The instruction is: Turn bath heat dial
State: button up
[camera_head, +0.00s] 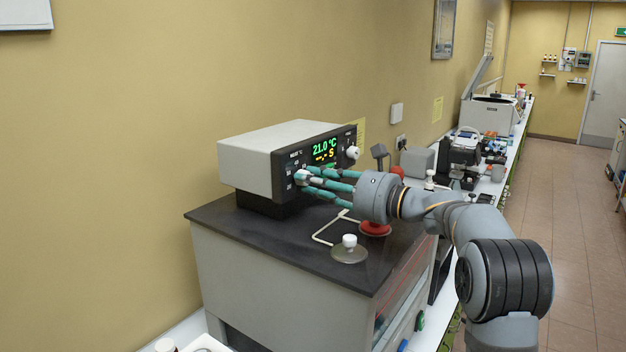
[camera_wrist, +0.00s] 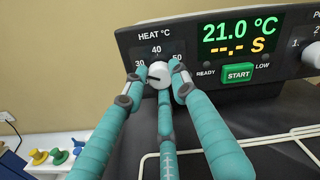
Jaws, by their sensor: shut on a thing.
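The heat dial (camera_wrist: 159,73) is a small white knob on the black front panel, under the label HEAT °C with marks 30, 40 and 50 around it. My gripper (camera_wrist: 160,82) has its teal fingers closed around the dial from the sides and below. In the head view my gripper (camera_head: 304,178) reaches from the right to the left part of the panel of the control unit (camera_head: 262,150). The fingers partly cover the dial; its exact pointer setting is hard to tell. The display (camera_wrist: 239,33) reads 21.0 °C in green, with yellow dashes and S below.
A green START button (camera_wrist: 238,73) sits under the display. A second white knob (camera_head: 352,153) is at the panel's right. On the dark bath top are a white-knobbed lid (camera_head: 349,253), a red round piece (camera_head: 375,229) and a white wire frame (camera_head: 322,238) below my fingers.

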jog(key=shift+m, duration=0.4)
jog(key=o, duration=1.2)
jog(key=shift+c, duration=0.2)
jog(key=shift+d, duration=0.1)
jog(key=v, duration=1.2)
jog(key=x, duration=1.2)
